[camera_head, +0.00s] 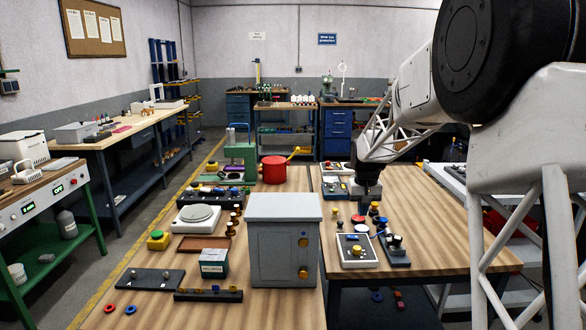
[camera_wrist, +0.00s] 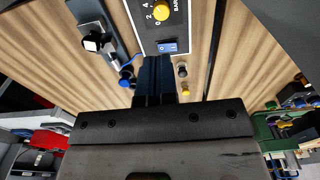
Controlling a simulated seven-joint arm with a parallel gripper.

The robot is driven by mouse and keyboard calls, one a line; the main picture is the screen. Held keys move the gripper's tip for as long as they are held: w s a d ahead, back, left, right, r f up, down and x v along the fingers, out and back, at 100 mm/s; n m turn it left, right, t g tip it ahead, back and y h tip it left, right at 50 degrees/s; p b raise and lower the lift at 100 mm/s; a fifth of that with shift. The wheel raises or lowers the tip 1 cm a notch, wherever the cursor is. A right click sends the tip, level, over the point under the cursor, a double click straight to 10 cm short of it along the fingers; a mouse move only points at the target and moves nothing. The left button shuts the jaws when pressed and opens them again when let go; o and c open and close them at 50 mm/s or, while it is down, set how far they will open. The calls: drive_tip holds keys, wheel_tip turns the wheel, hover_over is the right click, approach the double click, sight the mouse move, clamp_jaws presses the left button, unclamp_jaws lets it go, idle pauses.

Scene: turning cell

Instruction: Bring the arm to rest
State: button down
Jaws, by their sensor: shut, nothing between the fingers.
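My arm reaches in from the right over the wooden table (camera_head: 440,220), and my gripper (camera_head: 362,206) points down above it. In the wrist view the dark fingers of my gripper (camera_wrist: 154,82) are together with nothing between them. A panel with a yellow knob and a blue rocker switch (camera_wrist: 168,47) is just beyond the fingertips in that view. The same panel seems to be the white-faced box (camera_head: 344,252) in front of my gripper in the head view. Whether the fingertips touch anything cannot be told.
A dark device with a lever (camera_head: 396,252) stands right of the panel. A grey cabinet (camera_head: 283,240) stands to the left, taller than its neighbours. A red pot (camera_head: 273,170) and a white-topped scale (camera_head: 196,217) are farther left. Bare wood lies at the table's right (camera_head: 470,255).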

drive_tip(key=s+a+r+t, duration=0.1)
drive_tip(key=s+r, duration=0.4)
drive_tip(key=s, duration=0.8)
drive_tip(key=s+a+r, duration=0.1)
drive_tip(key=s+r, duration=0.3)
drive_tip(key=s, duration=0.9)
drive_tip(key=s+f, duration=0.2)
drive_tip(key=s, duration=1)
drive_tip(key=s+a+f+t, duration=0.1)
drive_tip(key=s+f, duration=0.1)
drive_tip(key=s, duration=1.1)
drive_tip(key=shift+a+f, duration=0.15)
drive_tip(key=shift+a, duration=0.15)
drive_tip(key=shift+s, duration=0.1)
idle(0.3)
